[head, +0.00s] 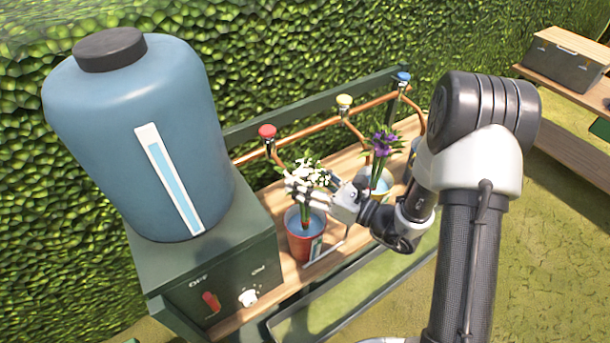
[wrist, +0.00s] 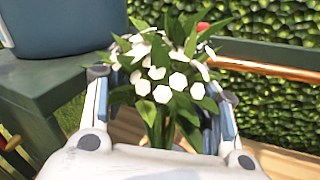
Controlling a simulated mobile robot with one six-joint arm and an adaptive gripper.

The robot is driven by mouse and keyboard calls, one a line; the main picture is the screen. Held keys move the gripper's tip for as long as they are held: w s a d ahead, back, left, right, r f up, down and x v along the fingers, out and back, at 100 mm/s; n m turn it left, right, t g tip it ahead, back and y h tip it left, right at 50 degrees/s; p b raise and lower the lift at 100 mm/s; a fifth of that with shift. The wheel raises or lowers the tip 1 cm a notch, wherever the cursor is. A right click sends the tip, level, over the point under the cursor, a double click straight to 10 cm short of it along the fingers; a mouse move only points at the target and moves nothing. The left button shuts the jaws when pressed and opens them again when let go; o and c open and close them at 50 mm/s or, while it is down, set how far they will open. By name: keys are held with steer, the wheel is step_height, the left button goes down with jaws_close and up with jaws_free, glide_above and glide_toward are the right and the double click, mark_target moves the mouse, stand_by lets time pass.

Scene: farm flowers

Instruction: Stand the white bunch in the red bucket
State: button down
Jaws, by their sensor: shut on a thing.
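The white bunch (head: 309,176) has white blooms, green leaves and green stems. In the head view it is upright with its stems coming down into the mouth of the red bucket (head: 303,246); I cannot tell whether they touch the bottom. My gripper (head: 308,199) is shut around the bunch just above the bucket's rim. In the wrist view the white bunch (wrist: 165,75) fills the space between the two fingers of my gripper (wrist: 160,115).
A large blue tank (head: 140,130) stands left.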

steer(key=shift+f, duration=0.2)
steer(key=c, duration=0.6)
jaws_free()
steer(key=v, duration=1.2)
stand_by(0.5)
